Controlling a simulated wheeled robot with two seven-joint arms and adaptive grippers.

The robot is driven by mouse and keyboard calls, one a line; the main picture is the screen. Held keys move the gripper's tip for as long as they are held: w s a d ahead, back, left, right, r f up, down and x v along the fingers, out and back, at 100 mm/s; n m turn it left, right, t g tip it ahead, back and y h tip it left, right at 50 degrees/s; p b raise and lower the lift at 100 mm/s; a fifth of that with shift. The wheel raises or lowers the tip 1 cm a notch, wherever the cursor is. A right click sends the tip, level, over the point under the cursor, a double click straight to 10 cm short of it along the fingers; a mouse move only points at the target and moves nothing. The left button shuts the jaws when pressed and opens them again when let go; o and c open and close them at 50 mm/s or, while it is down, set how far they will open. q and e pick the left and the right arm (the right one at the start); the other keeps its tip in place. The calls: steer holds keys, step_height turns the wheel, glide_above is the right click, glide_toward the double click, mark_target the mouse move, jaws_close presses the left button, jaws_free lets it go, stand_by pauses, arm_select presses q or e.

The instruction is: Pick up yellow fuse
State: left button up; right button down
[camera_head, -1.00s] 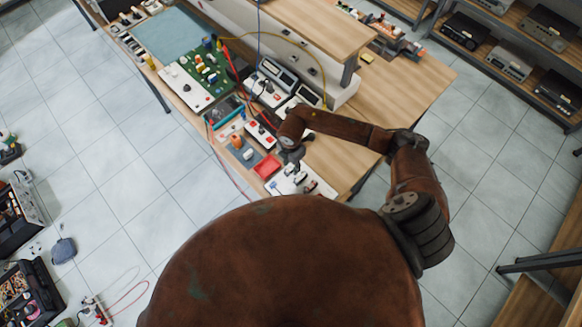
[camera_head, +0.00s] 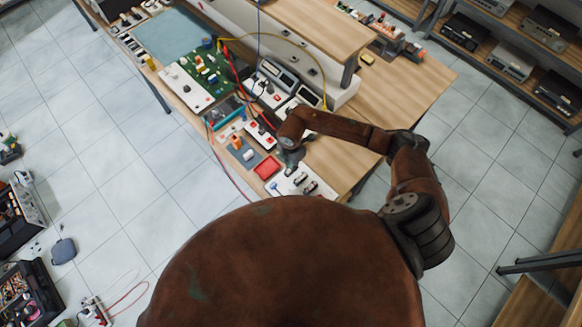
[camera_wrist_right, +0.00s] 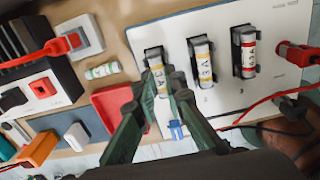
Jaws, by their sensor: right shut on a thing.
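A white panel (camera_wrist_right: 275,85) carries three fuses in black holders in the right wrist view. The left one is a pale fuse with yellow markings (camera_wrist_right: 159,76). Beside it are a middle fuse with a yellow band (camera_wrist_right: 203,66) and a fuse with a red band (camera_wrist_right: 248,52). My right gripper (camera_wrist_right: 158,88) has its green fingers on either side of the left fuse and is shut on it. The fuse appears still at its holder; its lower end is partly hidden. In the head view my right gripper (camera_head: 290,168) is small, over the panel. My left gripper is not in view.
A green-banded fuse (camera_wrist_right: 103,71) lies loose on the wooden bench. A red tray (camera_wrist_right: 113,103) is left of the gripper. Red plugs and cables (camera_wrist_right: 296,54) sit at the panel's right.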

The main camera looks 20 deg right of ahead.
steer(key=shift+w+r, duration=0.1)
steer(key=shift+r, duration=0.4)
step_height(320, 180, up, 2)
steer(key=shift+r, duration=0.15)
steer(key=s+a+r+b, duration=0.3)
steer(key=s+a+r, duration=0.6)
steer(key=s, duration=0.1)
steer(key=shift+s+r, duration=0.35)
steer(key=shift+s, duration=0.05)
steer(key=c, duration=2.5)
jaws_free()
jaws_close()
